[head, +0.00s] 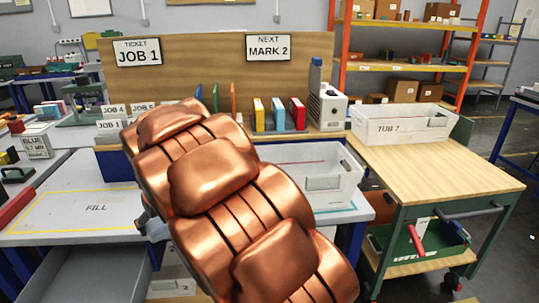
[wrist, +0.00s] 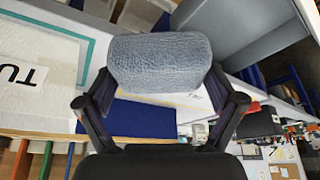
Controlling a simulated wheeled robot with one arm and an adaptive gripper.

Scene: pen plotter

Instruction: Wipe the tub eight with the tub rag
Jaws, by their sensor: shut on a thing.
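My gripper (wrist: 160,92) is shut on a grey-blue, towel-like rag (wrist: 160,62), seen in the wrist view. The rag sits between the two dark fingers and hides what is behind it. A white tub (head: 318,175) stands on the table in the head view, partly hidden behind my copper arm. I cannot read a number on it. At the left of the wrist view is a white surface with the cut-off letters "TU" (wrist: 22,74). A teal band runs beside it. I cannot tell whether the rag touches any surface. The gripper is mostly hidden in the head view.
A white tub marked TUB 7 (head: 404,127) stands on a wooden-topped cart (head: 440,170) at right. The cart's front top is clear. A yellow-outlined FILL area (head: 80,212) is free at left. Several coloured binders (head: 278,114) stand along the back board.

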